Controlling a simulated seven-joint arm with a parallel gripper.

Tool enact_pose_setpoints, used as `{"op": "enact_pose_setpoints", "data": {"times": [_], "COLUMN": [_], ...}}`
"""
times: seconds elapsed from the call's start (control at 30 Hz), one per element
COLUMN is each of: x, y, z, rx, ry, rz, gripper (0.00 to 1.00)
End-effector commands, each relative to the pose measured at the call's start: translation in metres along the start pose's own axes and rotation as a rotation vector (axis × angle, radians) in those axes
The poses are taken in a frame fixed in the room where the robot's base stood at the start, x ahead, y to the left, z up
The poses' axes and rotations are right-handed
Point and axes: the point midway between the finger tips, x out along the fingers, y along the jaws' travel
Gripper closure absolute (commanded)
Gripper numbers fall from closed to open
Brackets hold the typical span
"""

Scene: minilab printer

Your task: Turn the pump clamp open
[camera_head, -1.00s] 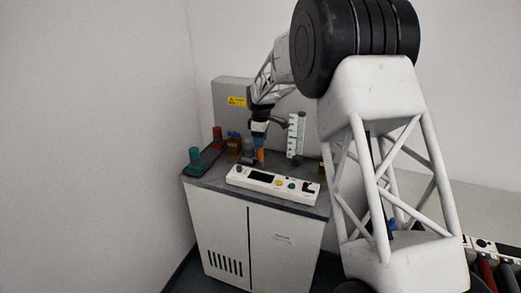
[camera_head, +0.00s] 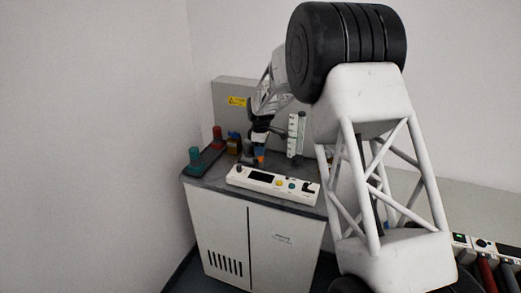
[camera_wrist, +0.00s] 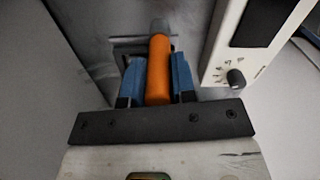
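The orange bar (camera_wrist: 159,70), which looks like the pump clamp's handle, sticks up from a grey metal part (camera_wrist: 128,50) in the wrist view. My gripper (camera_wrist: 159,75) has one blue finger on each side of the bar. Both fingers look pressed close against it, with no clear gap. In the head view, a small patch of the orange bar (camera_head: 260,160) shows below my gripper (camera_head: 259,150) on the cabinet's bench top. The rest of the pump is mostly hidden behind the fingers.
A white control panel (camera_head: 273,184) with knobs lies just in front; its edge and a black knob (camera_wrist: 236,78) are close to my right finger. A white upright rack (camera_head: 295,136) stands right, behind.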

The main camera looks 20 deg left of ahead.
Motion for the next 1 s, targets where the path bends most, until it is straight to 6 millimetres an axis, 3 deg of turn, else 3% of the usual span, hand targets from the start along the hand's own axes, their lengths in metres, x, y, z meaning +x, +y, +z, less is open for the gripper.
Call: {"op": "enact_pose_setpoints", "data": {"times": [0.03,0.13,0.57,1.0], "x": [0.0000,0.0000,-0.0007,-0.0005], "y": [-0.0001,-0.0002,0.0001,0.0004], "z": [0.0000,0.0000,-0.0001,0.0004], "rx": [0.000,0.000,0.065,0.374], "ry": [0.000,0.000,0.000,-0.001], "rz": [0.000,0.000,0.000,0.000], "gripper": [0.85,0.99,0.99,0.99]}}
